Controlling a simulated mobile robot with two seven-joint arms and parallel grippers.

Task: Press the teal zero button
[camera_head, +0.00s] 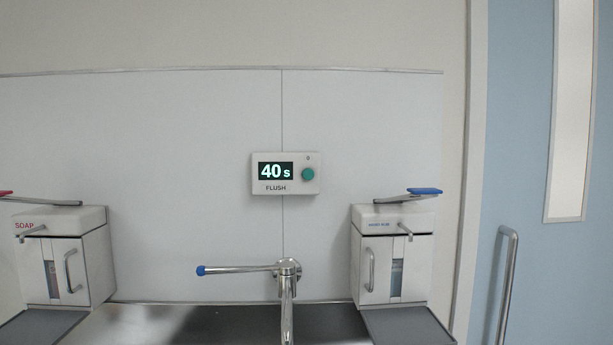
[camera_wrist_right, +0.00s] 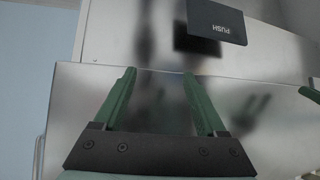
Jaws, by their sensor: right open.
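The teal zero button (camera_head: 308,174) is round and sits on the right side of a white wall box (camera_head: 286,188), under a small "0" mark. The box's dark display (camera_head: 275,171) reads "40s", with "FLUSH" printed below it. In the right wrist view, my right gripper (camera_wrist_right: 158,74) has two green fingers spread apart with nothing between them. It is over a shiny metal surface (camera_wrist_right: 160,105), and the button does not show in that view. Neither gripper shows in the head view, and my left gripper is in no view.
A tap with a blue-tipped lever (camera_head: 240,269) stands below the box. A soap dispenser (camera_head: 90,262) is at left and another dispenser (camera_head: 423,265) at right. A blue door (camera_head: 535,270) with a handle is far right. A dark "PUSH" plate (camera_wrist_right: 215,20) shows in the wrist view.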

